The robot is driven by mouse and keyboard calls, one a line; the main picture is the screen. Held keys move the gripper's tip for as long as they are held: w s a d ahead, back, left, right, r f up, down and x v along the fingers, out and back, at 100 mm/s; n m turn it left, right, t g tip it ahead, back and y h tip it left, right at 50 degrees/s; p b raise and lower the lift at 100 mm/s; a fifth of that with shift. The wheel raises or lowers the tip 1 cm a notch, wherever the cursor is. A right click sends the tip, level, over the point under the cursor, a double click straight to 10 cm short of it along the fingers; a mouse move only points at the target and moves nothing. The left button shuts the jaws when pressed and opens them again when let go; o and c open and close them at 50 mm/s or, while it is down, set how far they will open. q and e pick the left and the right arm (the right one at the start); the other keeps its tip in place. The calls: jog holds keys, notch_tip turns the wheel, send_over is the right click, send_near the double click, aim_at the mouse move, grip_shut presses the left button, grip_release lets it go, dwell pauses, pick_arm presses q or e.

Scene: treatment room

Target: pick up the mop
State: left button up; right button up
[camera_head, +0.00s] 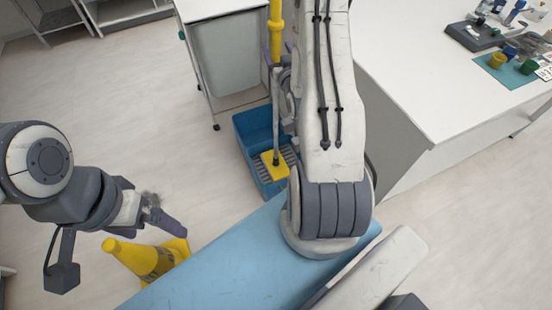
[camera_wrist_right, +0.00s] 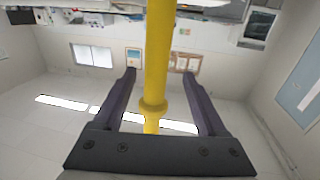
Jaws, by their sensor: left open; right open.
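The mop's yellow handle (camera_head: 276,30) rises beside my right forearm; its lower shaft is grey. Its yellow foot (camera_head: 270,160) stands in a blue bucket (camera_head: 246,128) on the floor. In the right wrist view, the yellow handle (camera_wrist_right: 156,60) runs between the two fingers of my right gripper (camera_wrist_right: 159,74). Those fingers are open, one on each side of the handle, with gaps showing. In the head view my right arm partly hides this gripper. My left gripper (camera_head: 160,215) is open and empty, low on the left, away from the mop.
A blue padded surface (camera_head: 220,265) lies in front. A yellow floor sign (camera_head: 145,257) stands below my left gripper. A white cart (camera_head: 225,55) is behind the bucket. A white counter (camera_head: 420,70) with small items is to the right. The floor at left is mostly clear.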

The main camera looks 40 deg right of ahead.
jog(key=shift+x, duration=0.8)
jog(key=x, duration=0.1)
jog(key=p+x, duration=0.1)
jog(key=x, duration=0.2)
jog(key=shift+d+r+p, duration=0.35)
jog(key=shift+r, duration=0.05)
jog(key=shift+w+d, duration=0.15)
jog(key=shift+w, duration=0.25)
jog(key=shift+f, duration=0.1)
grip_shut()
